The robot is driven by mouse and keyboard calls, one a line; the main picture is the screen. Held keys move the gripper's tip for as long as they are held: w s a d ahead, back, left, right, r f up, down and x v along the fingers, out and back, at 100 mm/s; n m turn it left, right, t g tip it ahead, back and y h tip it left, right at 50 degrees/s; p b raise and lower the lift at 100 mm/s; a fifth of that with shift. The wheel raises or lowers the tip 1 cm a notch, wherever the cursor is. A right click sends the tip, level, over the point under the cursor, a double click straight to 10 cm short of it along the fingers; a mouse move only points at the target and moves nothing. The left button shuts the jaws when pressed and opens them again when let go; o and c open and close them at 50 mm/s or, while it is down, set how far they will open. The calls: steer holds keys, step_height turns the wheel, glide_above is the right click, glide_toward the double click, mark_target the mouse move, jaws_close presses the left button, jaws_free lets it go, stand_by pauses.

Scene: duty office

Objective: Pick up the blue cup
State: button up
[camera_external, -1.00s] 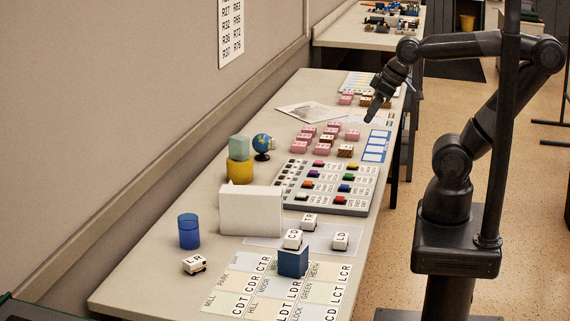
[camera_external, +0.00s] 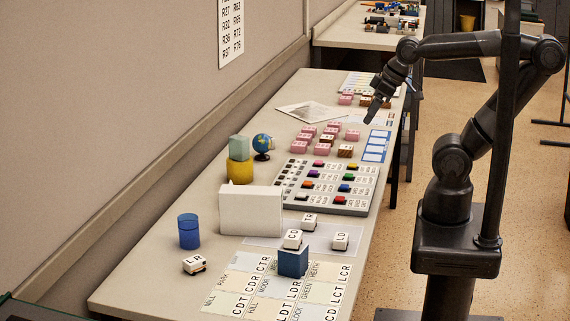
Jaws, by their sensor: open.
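The blue cup (camera_external: 189,232) is a translucent blue cylinder standing upright on the long table (camera_external: 150,268), near its left edge by the wall. My gripper (camera_external: 376,108) is open and empty. It points down over the far part of the table, beside the pink blocks, well away from the cup. Nothing hides the cup.
A white box (camera_external: 250,211) stands right of the cup, and a white labelled block (camera_external: 194,264) lies in front of it.

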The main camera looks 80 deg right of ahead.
steer(key=w+a+r+n, duration=0.1)
steer(key=w+a, duration=0.3)
steer(key=w, duration=0.8)
steer(key=n+y, duration=0.2)
steer(key=n, duration=0.1)
glide_above(189, 229)
steer(key=s+d, duration=0.4)
steer(key=d, duration=0.1)
step_height(189, 229, down, 18)
steer(key=shift+y, duration=0.3)
steer(key=x, duration=0.6)
steer(key=shift+w+d+f, duration=0.1)
steer(key=shift+w+f, duration=0.1)
steer(key=shift+n+t, duration=0.3)
steer(key=x, duration=0.4)
steer(key=shift+s+f, duration=0.1)
steer(key=shift+s, duration=0.2)
steer(key=shift+w+a+f, duration=0.25)
steer(key=shift+w+f, duration=0.05)
steer(key=shift+f, duration=0.2)
